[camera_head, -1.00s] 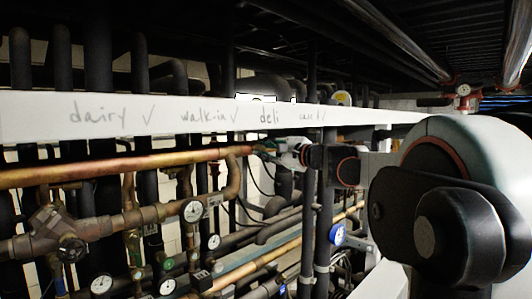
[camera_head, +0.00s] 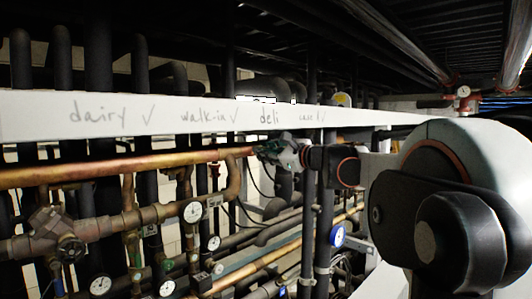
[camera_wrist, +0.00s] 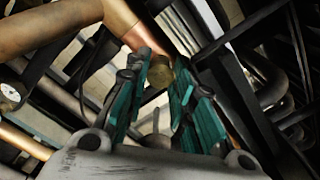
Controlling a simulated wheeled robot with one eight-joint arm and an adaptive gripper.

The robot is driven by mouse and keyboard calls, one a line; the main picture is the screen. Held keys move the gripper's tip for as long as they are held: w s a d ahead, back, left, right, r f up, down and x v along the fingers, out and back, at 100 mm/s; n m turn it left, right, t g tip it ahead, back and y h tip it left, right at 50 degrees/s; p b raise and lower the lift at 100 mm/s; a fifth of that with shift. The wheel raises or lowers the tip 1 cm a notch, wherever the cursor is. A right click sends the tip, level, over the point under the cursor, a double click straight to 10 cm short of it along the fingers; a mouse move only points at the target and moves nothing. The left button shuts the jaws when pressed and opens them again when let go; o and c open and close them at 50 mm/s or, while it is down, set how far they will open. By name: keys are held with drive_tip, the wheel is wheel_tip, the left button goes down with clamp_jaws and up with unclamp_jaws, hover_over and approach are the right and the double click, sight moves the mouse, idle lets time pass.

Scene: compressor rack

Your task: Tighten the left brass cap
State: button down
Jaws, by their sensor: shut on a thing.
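A round brass cap (camera_wrist: 159,74) sits at the end of a copper pipe (camera_wrist: 122,22) in the wrist view. My gripper (camera_wrist: 163,64) has its teal fingers on either side of the cap and is shut on it. In the head view my gripper (camera_head: 264,149) is at the right end of the upper copper pipe (camera_head: 130,164), just below the white beam. The fingers hide the cap there. I cannot make out a second brass cap.
A white beam (camera_head: 150,118) with handwritten labels runs just above my gripper. Valves (camera_head: 70,247), gauges (camera_head: 193,212) and dark vertical pipes (camera_head: 310,215) crowd the space below and around. A blue-rimmed gauge (camera_head: 338,236) is below my wrist.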

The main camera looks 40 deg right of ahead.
drive_tip(key=shift+f, duration=0.1)
drive_tip(key=c, duration=1.3)
unclamp_jaws()
drive_tip(key=shift+c, duration=0.2)
drive_tip(key=s+d, duration=0.1)
drive_tip(key=s, duration=0.6)
drive_tip(key=shift+s, duration=0.25)
